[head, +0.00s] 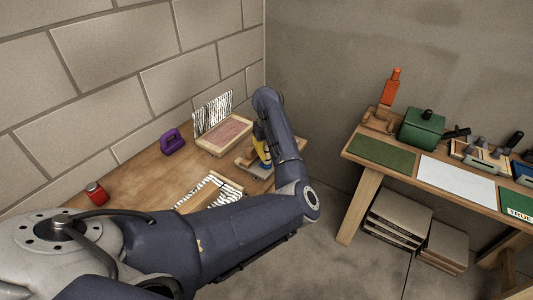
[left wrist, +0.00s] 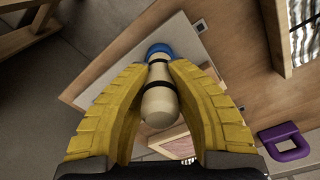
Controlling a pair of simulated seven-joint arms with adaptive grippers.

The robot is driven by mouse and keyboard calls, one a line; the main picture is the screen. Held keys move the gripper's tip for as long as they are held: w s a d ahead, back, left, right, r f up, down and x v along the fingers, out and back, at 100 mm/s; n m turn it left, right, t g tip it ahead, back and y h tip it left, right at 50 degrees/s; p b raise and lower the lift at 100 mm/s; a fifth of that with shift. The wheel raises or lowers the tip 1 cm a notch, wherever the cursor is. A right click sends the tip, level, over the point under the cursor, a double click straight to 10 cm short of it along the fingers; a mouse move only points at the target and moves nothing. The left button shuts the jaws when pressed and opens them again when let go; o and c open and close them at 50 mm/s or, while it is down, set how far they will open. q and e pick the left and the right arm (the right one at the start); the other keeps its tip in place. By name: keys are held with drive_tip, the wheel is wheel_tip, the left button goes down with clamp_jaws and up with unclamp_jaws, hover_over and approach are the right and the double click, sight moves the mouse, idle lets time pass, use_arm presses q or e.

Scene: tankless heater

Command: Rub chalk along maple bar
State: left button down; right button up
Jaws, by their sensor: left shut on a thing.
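My left gripper (head: 262,150) has yellow fingers and points down over the far right part of the wooden table. In the left wrist view my left gripper (left wrist: 158,80) is shut on a cream stick (left wrist: 158,105) with dark bands and a blue end (left wrist: 159,49). It may be the chalk. The blue end is over a pale grey board (left wrist: 115,78); I cannot tell whether they touch. The pale board also shows in the head view (head: 243,162). I cannot tell which piece is the maple bar. My right gripper is not in view.
A wood-rimmed tray (head: 222,133), a striped panel (head: 213,110), a purple handled block (head: 172,141), a red jar (head: 96,192) and a striped frame (head: 205,190) are on the table. A bench at right holds a green box (head: 421,130) and tools. The table's middle left is clear.

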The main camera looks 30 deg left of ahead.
use_arm(q)
drive_tip(key=shift+s+a, duration=0.1)
drive_tip(key=shift+a, duration=0.05)
drive_tip(key=shift+s+a+f, duration=0.1)
drive_tip(key=shift+s+a, duration=0.4)
drive_tip(key=shift+s, duration=0.15)
drive_tip(key=shift+w, duration=1.5)
drive_tip(key=shift+r, duration=2.65)
